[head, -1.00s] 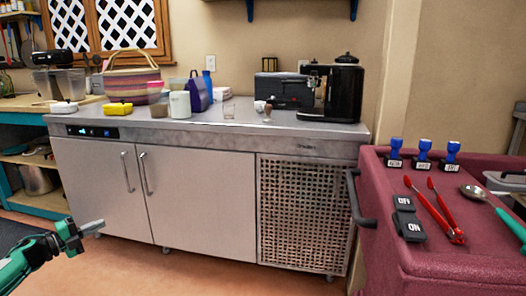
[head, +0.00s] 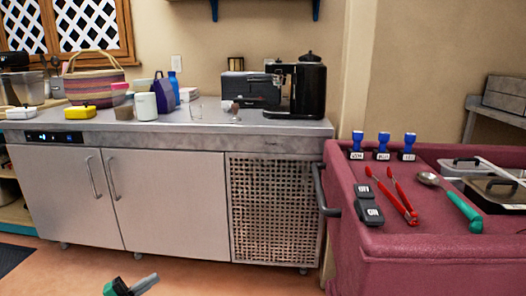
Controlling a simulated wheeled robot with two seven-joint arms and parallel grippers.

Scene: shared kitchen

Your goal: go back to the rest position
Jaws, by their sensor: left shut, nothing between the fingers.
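My left gripper (head: 145,284) shows at the bottom of the head view, left of the middle. It is low, over the floor in front of the steel counter, and only its tip end shows. Its fingers are together with nothing between them, and it touches nothing in view. The rest of the left arm is below the picture edge. My right gripper is not in view.
A steel counter (head: 180,141) holds a coffee machine (head: 296,90), a striped basket (head: 92,78) and several containers. A maroon cart (head: 420,245) at right carries red tongs (head: 391,195), a green-handled spoon (head: 452,203) and stamps. The orange floor (head: 210,275) ahead is clear.

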